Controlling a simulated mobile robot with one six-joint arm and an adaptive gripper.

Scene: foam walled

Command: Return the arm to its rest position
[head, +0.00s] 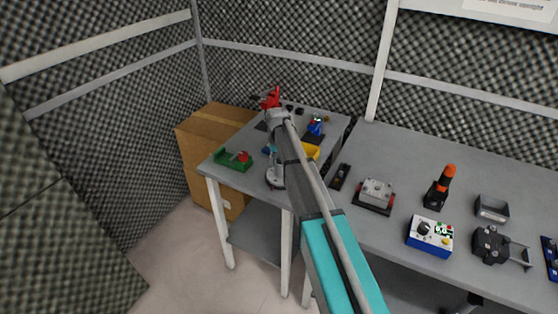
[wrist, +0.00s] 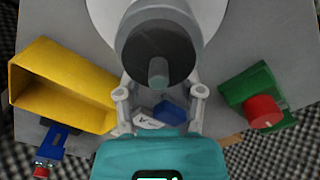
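My arm reaches from the bottom of the head view up over the left table (head: 335,118). My gripper (wrist: 160,106) shows in the wrist view with its two grey fingers apart and nothing clearly held between them. In the head view I cannot make it out clearly against the arm. Beyond the fingers in the wrist view is a large grey round part with a short peg (wrist: 157,73); I cannot tell whether it touches them. Small blue and white things (wrist: 168,112) show between the fingers.
A yellow bin (head: 311,152) and a green tray with a red part (head: 233,163) flank the arm. A cardboard box (head: 205,125) stands behind the left table. The right table holds a blue control box (head: 430,236) and an orange-black tool (head: 440,187). Foam walls close off the back.

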